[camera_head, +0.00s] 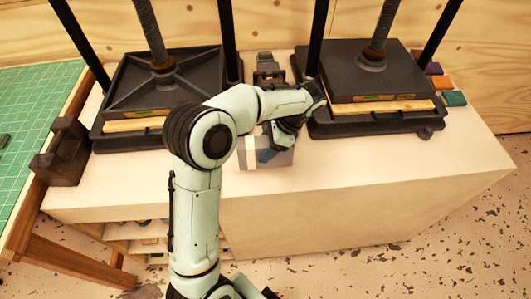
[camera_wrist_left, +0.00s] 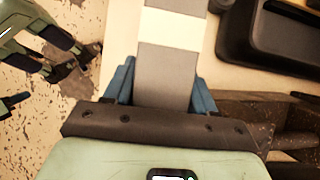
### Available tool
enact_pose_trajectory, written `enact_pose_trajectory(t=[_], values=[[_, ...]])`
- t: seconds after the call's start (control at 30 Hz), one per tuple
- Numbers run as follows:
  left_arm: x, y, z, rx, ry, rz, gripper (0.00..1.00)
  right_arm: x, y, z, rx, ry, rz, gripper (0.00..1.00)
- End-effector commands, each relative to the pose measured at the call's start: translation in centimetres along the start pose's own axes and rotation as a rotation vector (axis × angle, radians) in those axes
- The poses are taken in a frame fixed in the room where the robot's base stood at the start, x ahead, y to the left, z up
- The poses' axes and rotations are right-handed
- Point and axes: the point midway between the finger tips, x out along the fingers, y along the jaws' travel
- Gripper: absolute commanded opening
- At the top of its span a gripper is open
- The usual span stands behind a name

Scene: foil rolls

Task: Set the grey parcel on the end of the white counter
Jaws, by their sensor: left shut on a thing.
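The grey parcel (camera_head: 282,158) has a white band and is partly hidden by my left arm in the head view. In the wrist view the parcel (camera_wrist_left: 166,65) lies between the blue fingers of the left gripper (camera_wrist_left: 164,88). I cannot tell whether it touches the counter. The white counter (camera_head: 400,170) runs right to a bare end.
The left press (camera_head: 160,85) and right press (camera_head: 370,80) stand on the counter. Small coloured blocks (camera_head: 443,83) lie beyond the right press. A dark block-like fixture (camera_head: 62,152) is at the left end, beside a green mat (camera_head: 35,120). The front right surface is clear.

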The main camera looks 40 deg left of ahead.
Motion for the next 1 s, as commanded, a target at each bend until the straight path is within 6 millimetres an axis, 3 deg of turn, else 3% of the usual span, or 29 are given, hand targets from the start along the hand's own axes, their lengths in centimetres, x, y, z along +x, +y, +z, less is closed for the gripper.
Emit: enact_pose_trajectory(t=[0.2, 0.6, 0.63, 0.7, 1.0], values=[[2.4, 0.0, -1.3, -0.001, -0.002, -0.001, 0.02, 0.5, 0.3, 0.2, 0.001, -0.004, 0.001, 0.0], [2.7, 0.0, -1.5, -0.001, -0.001, -0.001, 0.02, 0.6, 0.3, 0.3, 0.002, -0.004, 0.002, 0.0], [2.8, 0.0, -1.6, 0.0, -0.001, 0.0, 0.59, 0.6, 0.3, 0.3, 0.002, -0.004, 0.002, 0.0], [2.7, 0.0, -1.5, -0.001, 0.0, 0.0, 0.81, 0.5, 0.3, 0.3, 0.002, -0.004, 0.001, 0.0], [2.6, 0.0, -1.5, -0.001, 0.0, 0.0, 0.81, 0.5, 0.3, 0.3, 0.002, -0.004, 0.001, 0.0]])
